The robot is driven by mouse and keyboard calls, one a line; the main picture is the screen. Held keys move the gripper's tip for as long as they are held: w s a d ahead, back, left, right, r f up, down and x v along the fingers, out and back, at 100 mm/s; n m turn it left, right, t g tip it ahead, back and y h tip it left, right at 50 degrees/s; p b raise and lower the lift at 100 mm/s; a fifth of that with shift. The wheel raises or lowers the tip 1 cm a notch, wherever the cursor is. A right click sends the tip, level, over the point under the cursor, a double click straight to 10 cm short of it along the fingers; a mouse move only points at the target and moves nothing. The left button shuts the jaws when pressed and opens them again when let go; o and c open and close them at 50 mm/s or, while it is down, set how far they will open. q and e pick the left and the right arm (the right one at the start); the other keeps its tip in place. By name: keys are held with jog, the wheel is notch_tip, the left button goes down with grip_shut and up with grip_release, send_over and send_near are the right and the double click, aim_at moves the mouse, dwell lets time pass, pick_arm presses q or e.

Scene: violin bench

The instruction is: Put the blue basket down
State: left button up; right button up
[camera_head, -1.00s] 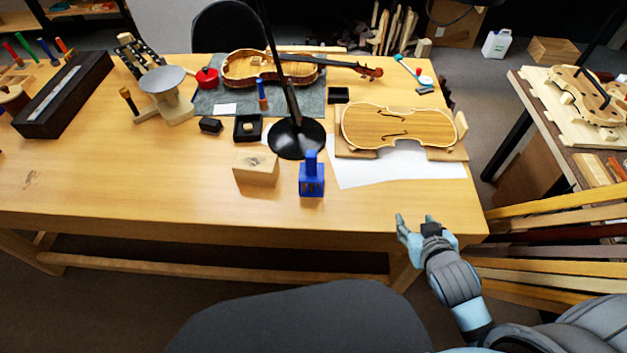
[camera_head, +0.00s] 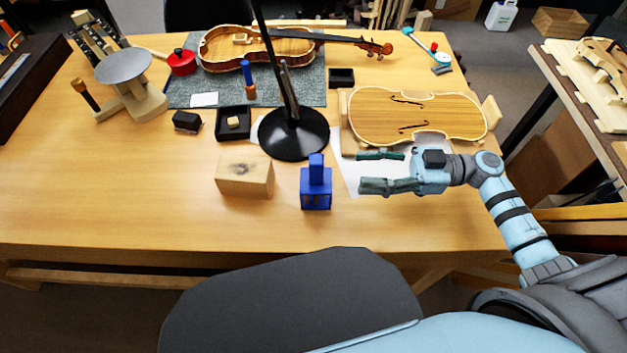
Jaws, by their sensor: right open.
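The blue basket (camera_head: 316,190), a small box shape with an upright handle on top, stands on the wooden table near its front edge. My right gripper (camera_head: 376,171) is open and empty. Its fingers point left, toward the basket, and a gap lies between the fingertips and the basket. The gripper shows over the white paper sheet, in front of the violin plate. My left gripper is not in view.
A wooden block (camera_head: 245,176) stands just left of the basket. A black round lamp base (camera_head: 294,140) with a pole is close behind it. A violin plate (camera_head: 415,116) lies behind my right gripper. The table's front left is clear.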

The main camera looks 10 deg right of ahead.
aim_at(316, 170)
jog(key=x, duration=0.9)
jog(key=shift+w+a+f, duration=0.15)
jog(key=shift+w+a, duration=0.15)
jog(key=shift+w, duration=0.05)
jog(key=shift+a, duration=0.5)
jog(key=shift+d, duration=0.1)
grip_shut()
